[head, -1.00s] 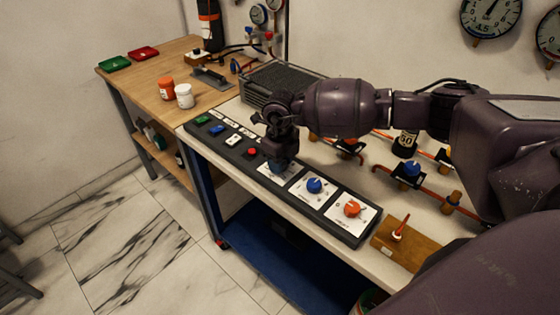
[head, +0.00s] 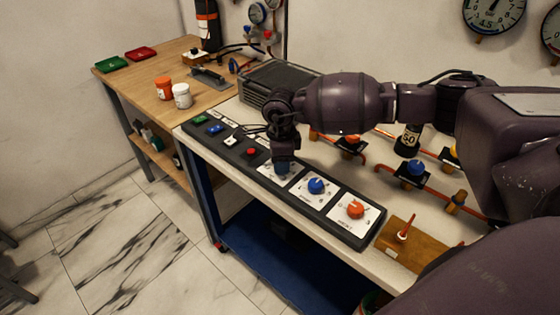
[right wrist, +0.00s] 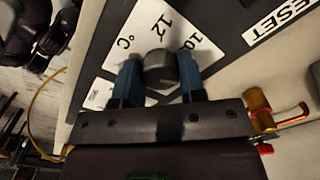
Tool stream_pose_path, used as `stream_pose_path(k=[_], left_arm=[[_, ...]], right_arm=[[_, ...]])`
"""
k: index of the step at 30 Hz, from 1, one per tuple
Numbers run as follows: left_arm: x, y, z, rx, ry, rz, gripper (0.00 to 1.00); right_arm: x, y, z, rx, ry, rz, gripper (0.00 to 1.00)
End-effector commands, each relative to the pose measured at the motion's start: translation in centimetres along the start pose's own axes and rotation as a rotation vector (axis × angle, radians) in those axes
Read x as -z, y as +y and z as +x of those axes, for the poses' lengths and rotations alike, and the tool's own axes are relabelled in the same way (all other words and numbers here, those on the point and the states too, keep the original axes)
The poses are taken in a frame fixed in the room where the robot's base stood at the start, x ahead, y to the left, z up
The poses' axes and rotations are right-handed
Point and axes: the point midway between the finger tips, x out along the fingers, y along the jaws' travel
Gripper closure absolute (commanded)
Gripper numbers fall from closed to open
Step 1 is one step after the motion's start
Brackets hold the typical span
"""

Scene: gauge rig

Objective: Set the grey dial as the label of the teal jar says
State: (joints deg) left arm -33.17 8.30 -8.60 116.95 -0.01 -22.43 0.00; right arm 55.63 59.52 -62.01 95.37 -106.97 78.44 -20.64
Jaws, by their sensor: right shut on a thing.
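The grey dial (right wrist: 160,68) sits on a white plate (right wrist: 125,42) on the dark panel, with "°C", "12" and "10" readable on the plate. My right gripper (right wrist: 160,78) is shut on the dial, one blue finger on each side. In the head view, my right gripper (head: 283,166) points down at this plate and hides the dial. The dial's pointer cannot be made out. I see no teal jar; an orange jar (head: 164,88) and a white jar (head: 182,96) stand on the wooden table, their labels unreadable. My left gripper is not in view.
A blue dial (head: 317,185) and an orange dial (head: 355,208) sit to the right on the panel. A red button (head: 251,152) is to the left. Pipes and valves run behind.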

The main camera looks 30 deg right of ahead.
Motion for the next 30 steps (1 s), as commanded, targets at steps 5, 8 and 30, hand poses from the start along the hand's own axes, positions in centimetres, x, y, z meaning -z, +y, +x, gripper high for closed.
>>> stream_pose_path(k=[5, 8, 30], left_arm=[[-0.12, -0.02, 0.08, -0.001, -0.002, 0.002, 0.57], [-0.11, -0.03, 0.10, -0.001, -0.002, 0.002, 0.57], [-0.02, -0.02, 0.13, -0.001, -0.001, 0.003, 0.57]], right_arm=[[-0.04, -0.07, -0.12, 0.002, -0.002, -0.040, 0.86], [-0.04, -0.08, -0.14, 0.003, -0.002, -0.051, 0.86], [-0.02, -0.03, -0.07, 0.001, -0.001, -0.054, 0.37]])
